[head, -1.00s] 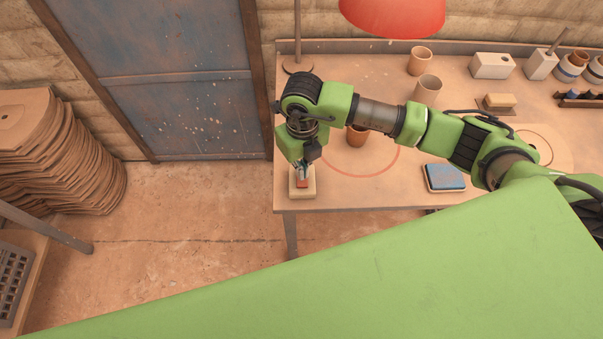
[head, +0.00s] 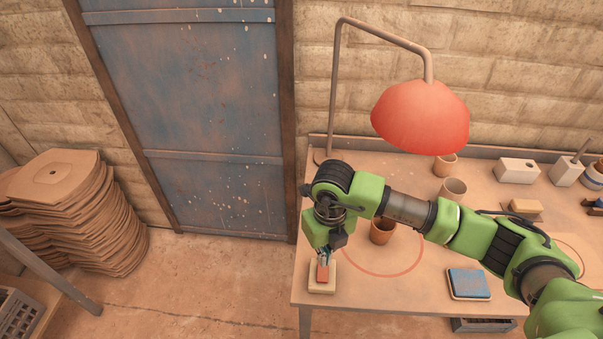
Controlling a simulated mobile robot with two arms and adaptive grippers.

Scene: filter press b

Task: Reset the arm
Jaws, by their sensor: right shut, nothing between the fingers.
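My right arm (head: 410,210) is green and black and reaches in from the right over the wooden table (head: 380,289). Its forearm lies nearly level and the wrist bends down at the table's left part. My right gripper (head: 325,259) points down, shut and empty, just above or at a small reddish block on a pale pad (head: 322,287) near the table's front left corner. I cannot tell whether the fingertips touch the block. My left gripper is not in view.
A red lamp (head: 422,118) hangs over the table behind the arm. A blue-topped pad (head: 468,283) lies at the front. More cups and white boxes stand at the back.

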